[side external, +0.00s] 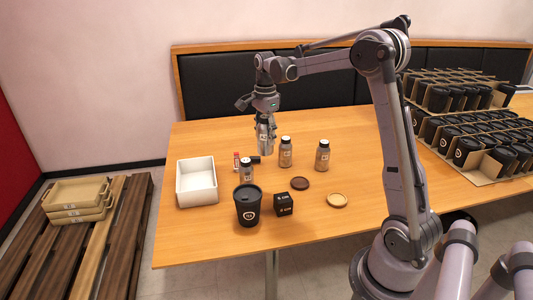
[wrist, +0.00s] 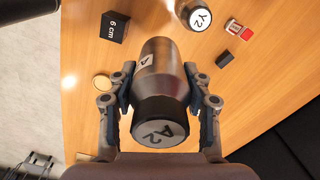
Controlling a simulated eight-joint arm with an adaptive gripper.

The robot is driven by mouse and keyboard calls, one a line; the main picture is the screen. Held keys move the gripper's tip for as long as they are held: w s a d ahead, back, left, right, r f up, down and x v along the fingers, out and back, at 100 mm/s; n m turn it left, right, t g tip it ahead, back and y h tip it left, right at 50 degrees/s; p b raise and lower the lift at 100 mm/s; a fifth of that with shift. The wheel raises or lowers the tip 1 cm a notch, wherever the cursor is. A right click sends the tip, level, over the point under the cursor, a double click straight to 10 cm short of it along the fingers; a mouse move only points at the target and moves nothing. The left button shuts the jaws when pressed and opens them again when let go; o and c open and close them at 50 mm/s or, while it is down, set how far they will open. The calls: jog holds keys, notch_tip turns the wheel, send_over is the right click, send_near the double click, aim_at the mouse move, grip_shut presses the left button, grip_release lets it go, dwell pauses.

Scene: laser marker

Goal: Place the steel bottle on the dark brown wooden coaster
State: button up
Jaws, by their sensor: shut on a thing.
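The steel bottle (side external: 265,139) is grey metal and hangs upright in my gripper, above the table. In the wrist view the steel bottle (wrist: 164,72) has a dark cap marked A2. My gripper (side external: 265,122) is shut on it, and in the wrist view my gripper (wrist: 160,103) has a finger on each side of it. The dark brown wooden coaster (side external: 300,183) lies flat and bare on the table, in front and to the right of the held bottle. I cannot make out the dark coaster in the wrist view.
A light wooden coaster (side external: 337,200) lies right of the dark one. A black box (side external: 284,204) and black cup (side external: 247,205) stand in front. Bottles (side external: 286,152) (side external: 322,156) stand behind; another bottle (side external: 246,170) stands left, near a white tray (side external: 197,182).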

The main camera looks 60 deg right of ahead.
jog(key=s+d+m, duration=0.4)
jog(key=s+d, duration=1.1)
jog(key=s, duration=0.4)
send_over(300, 182)
notch_tip(300, 182, down, 12)
jog(key=shift+w+d+f, duration=0.1)
jog(key=shift+d+f, duration=0.05)
jog(key=shift+f, duration=2)
jog(key=o, duration=1.2)
jog(key=shift+f, duration=0.15)
jog(key=shift+o, duration=0.2)
